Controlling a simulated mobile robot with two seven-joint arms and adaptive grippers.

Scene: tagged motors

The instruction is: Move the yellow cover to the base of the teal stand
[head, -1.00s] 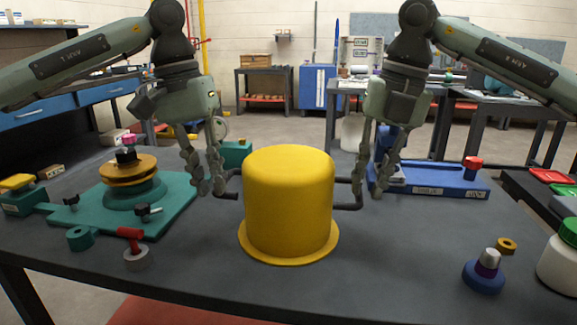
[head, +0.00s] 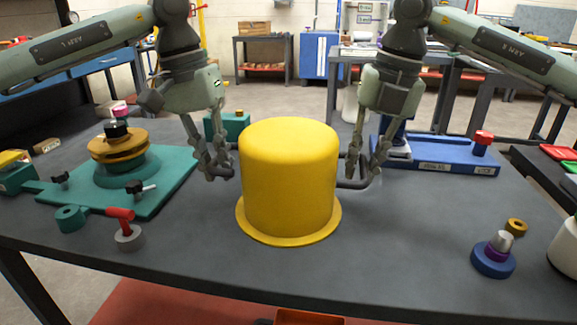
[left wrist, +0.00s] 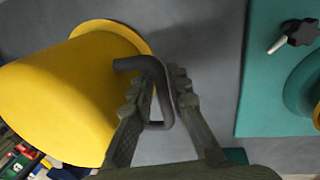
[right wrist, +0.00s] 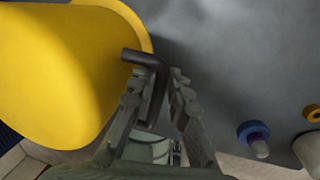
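The yellow cover (head: 288,185), a domed cylinder with a flange and side handles, stands upright on the dark table, apparently resting on it. The teal stand (head: 120,170), a flat plate with a round pedestal bearing gold discs and a black knob, is left of it. My left gripper (head: 217,168) is at the cover's left handle; in the left wrist view the bent dark handle (left wrist: 157,88) lies between converged fingers. My right gripper (head: 368,165) is at the right handle, which lies between its fingers in the right wrist view (right wrist: 152,85). Exact finger contact is hard to see.
A red-handled grey piece (head: 128,237) and a teal ring (head: 70,219) lie in front of the stand. A blue fixture (head: 440,155) is behind right. A blue-based knob (head: 493,258) and gold ring (head: 516,227) lie at right. The table front is clear.

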